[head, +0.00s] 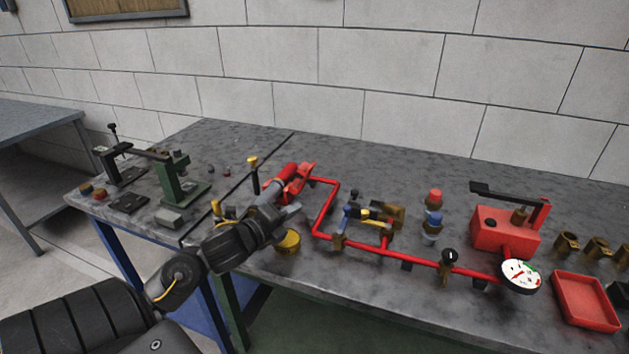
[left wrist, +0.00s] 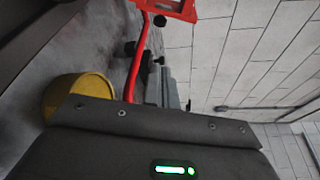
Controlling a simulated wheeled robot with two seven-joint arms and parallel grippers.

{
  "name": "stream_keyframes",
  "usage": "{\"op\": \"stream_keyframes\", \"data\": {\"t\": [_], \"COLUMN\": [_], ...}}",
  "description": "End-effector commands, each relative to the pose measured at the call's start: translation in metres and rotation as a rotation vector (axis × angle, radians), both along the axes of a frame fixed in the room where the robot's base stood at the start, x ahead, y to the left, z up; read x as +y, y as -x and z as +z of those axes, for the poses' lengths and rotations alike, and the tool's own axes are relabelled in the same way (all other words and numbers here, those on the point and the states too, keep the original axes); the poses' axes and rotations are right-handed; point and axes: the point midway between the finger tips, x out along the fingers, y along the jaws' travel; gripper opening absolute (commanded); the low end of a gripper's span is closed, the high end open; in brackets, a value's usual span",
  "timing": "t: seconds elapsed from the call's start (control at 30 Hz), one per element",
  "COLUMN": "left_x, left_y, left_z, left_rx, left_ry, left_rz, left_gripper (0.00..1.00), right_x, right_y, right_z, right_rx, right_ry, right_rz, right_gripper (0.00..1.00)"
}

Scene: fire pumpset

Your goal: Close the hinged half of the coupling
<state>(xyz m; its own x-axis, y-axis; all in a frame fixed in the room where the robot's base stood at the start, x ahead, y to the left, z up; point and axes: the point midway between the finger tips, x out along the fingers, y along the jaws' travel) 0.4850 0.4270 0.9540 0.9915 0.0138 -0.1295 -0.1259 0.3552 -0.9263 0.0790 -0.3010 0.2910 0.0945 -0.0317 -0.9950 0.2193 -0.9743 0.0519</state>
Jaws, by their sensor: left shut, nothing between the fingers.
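A red coupling (head: 300,180) stands on the bench at the upper end of the red pipe (head: 326,207). A red cylindrical part with a grey band (head: 281,178) sits at its left; I cannot tell which piece is the hinged half. My left gripper (head: 290,212) is shut and empty, just in front of and below the coupling in the head view, and hides part of it. I cannot tell whether it touches. In the left wrist view a red bracket-like part (left wrist: 178,8) shows at the top, with the red pipe (left wrist: 138,62) below it. My right gripper is out of view.
A yellow round cap (head: 287,242) lies close below my left gripper. A yellow-topped post (head: 253,175) stands at its upper left. Valve parts (head: 365,213), a red pump box (head: 505,232), a gauge (head: 521,275) and a red tray (head: 585,301) lie to the right.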

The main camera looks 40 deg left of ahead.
Motion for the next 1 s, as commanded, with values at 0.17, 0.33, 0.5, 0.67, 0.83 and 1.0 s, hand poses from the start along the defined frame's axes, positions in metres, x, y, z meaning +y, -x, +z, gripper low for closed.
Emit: {"op": "stream_keyframes", "data": {"t": [0.17,0.33,0.5,0.67,0.83,1.0], "left_x": [0.002,0.007,0.008,0.007,0.013,0.032], "left_y": [0.001,-0.007,-0.037,-0.072,-0.095,-0.087], "left_z": [0.000,0.000,-0.003,-0.007,-0.007,0.000], "left_rx": [0.000,-0.003,-0.003,-0.003,0.000,0.000], "left_ry": [-0.001,0.001,0.004,0.005,-0.001,-0.002], "left_rz": [0.004,0.013,0.014,0.011,0.012,0.011], "left_gripper": [0.00,0.00,0.00,0.00,0.00,0.00], "right_x": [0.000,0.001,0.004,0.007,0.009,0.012], "right_y": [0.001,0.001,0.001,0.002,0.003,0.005], "right_z": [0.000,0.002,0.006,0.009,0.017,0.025], "right_rx": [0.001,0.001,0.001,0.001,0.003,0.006], "right_ry": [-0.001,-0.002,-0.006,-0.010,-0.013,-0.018], "right_rz": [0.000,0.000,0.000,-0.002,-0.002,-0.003], "right_gripper": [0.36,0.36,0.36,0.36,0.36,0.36]}}
